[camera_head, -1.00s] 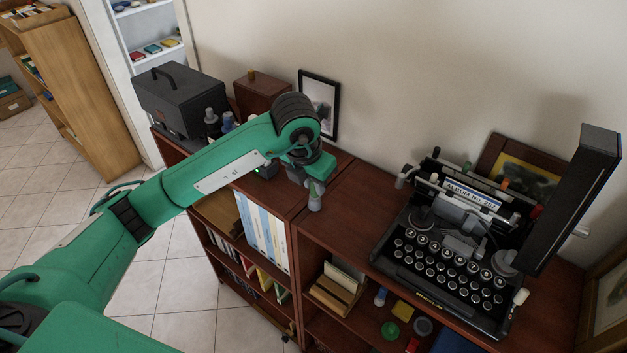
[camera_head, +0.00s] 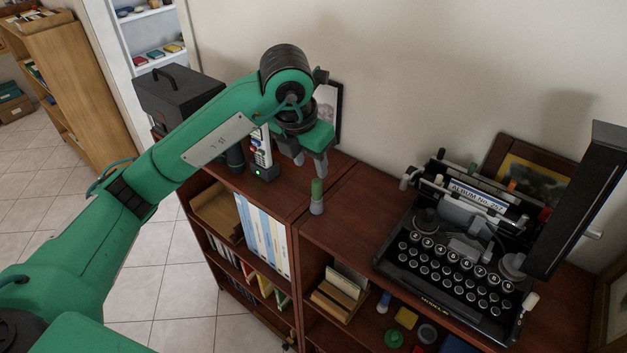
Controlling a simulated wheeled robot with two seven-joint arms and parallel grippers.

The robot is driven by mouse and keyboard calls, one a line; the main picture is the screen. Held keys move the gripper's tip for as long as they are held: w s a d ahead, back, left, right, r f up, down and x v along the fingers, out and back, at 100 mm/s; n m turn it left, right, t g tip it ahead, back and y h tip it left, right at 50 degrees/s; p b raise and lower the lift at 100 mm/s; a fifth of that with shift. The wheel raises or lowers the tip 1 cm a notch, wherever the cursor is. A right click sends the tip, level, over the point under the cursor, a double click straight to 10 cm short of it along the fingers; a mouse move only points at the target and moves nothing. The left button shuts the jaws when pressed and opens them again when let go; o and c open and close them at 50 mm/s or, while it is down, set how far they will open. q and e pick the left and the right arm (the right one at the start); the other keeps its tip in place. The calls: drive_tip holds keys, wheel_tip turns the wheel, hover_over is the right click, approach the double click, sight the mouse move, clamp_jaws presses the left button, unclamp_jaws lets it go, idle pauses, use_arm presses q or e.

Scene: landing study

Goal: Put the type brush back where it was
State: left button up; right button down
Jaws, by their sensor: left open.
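The type brush (camera_head: 317,197), with a green upper part and a pale grey lower part, stands upright on the brown cabinet top (camera_head: 345,205), near its front edge and left of the typewriter (camera_head: 455,265). My left gripper (camera_head: 311,165) points down just above the brush. Its two grey fingers are apart with nothing between them, and the brush stands clear below them. My right gripper is not in view.
A picture frame (camera_head: 328,112) leans at the wall. A tall dark box-like shape (camera_head: 585,205) rises at the right. Cabinet top between brush and typewriter is clear.

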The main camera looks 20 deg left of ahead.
use_arm(q)
drive_tip(key=shift+v, duration=2)
